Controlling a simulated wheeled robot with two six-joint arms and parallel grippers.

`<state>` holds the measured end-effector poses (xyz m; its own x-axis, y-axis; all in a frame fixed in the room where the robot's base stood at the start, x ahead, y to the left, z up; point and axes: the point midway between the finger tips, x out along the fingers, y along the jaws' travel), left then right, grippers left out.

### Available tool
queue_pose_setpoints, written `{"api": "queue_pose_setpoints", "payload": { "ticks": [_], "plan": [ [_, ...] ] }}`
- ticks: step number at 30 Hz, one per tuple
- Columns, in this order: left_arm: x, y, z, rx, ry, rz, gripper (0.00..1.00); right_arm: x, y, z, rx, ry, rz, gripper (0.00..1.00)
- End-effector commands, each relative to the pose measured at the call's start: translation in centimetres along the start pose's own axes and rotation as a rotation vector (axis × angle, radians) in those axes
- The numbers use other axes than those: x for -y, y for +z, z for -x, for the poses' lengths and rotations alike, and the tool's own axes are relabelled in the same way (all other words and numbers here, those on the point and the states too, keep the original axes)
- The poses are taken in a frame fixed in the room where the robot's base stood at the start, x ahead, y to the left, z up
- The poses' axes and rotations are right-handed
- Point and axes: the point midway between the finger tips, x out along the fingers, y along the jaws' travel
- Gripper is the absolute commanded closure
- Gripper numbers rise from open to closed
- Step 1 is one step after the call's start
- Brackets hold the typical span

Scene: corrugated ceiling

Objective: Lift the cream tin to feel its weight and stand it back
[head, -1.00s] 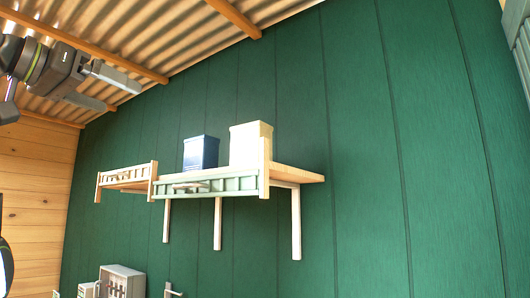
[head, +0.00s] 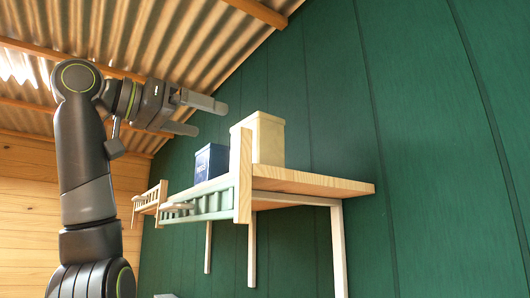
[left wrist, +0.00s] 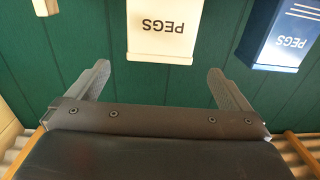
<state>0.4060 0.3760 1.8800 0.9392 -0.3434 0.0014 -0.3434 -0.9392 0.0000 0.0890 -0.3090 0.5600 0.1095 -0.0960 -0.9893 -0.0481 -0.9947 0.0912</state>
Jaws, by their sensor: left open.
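The cream tin (head: 268,138) stands upright on a wall shelf (head: 318,183), near the shelf's right end. Its lower front is partly hidden by the wooden end post. In the left wrist view the cream tin (left wrist: 162,28) appears upside down, lettered PEGS, cut off by the top edge. My left gripper (head: 209,118) is open and empty, left of the cream tin and around the height of its top. In the left wrist view its two fingers (left wrist: 158,70) are spread, with the tin beyond them and not between them. My right gripper is not in view.
A blue tin (head: 210,162), also lettered PEGS in the left wrist view (left wrist: 284,36), stands left of the cream tin. A pale green rail (head: 205,201) and wooden end post (head: 243,180) edge the shelf front. A corrugated ceiling (head: 170,45) slopes overhead. The right-hand wall is bare.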

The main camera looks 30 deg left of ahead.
Motion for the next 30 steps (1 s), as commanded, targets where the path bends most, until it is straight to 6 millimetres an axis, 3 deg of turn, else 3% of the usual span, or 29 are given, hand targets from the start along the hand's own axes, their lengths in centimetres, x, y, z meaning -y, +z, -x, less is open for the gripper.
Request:
{"api": "queue_pose_setpoints", "payload": {
  "ticks": [6,12,18,30],
  "plan": [
    [0.0,-0.3,-5.2,0.007,0.001,-0.001,0.00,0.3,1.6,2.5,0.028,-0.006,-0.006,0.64],
    [0.0,-0.2,-8.8,0.005,0.001,0.000,0.00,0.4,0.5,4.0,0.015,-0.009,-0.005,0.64],
    [0.0,0.0,-10.1,0.002,0.000,0.000,0.00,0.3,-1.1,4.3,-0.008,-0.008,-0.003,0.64],
    [0.1,0.3,-14.4,0.004,0.002,0.000,0.00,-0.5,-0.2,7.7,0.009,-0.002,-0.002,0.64]
  ]
}}
